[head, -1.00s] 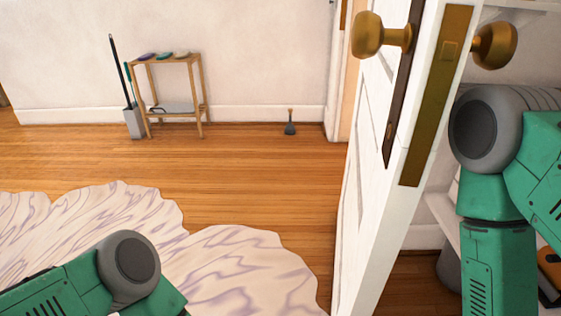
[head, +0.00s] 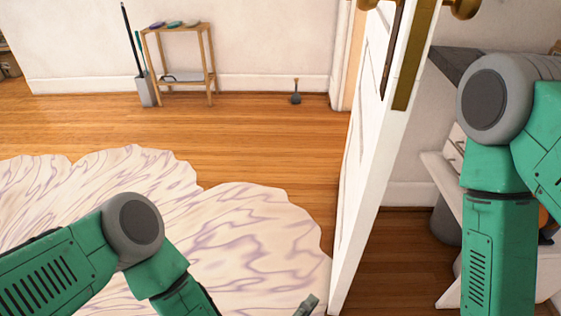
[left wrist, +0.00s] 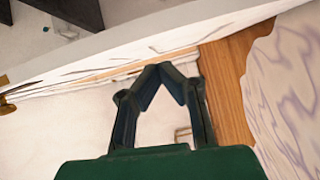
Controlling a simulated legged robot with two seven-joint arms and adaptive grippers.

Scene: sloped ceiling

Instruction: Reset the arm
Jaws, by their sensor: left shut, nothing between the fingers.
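My left arm comes in from the left in the head view, and only a grey tip of my left gripper (head: 306,305) shows at the bottom edge, left of the door's foot. In the left wrist view the two dark fingers of the left gripper (left wrist: 166,67) meet at their tips, shut with nothing between them. My right arm stands at the right of the head view, bent downward. Its gripper is out of the picture.
An open white door (head: 365,185) with a brass knob (head: 465,7) stands between my arms. A pale wavy rug (head: 240,225) covers the floor at left. A small wooden stand (head: 210,60) is by the far wall. White furniture (head: 447,190) stands behind the door, near my right arm.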

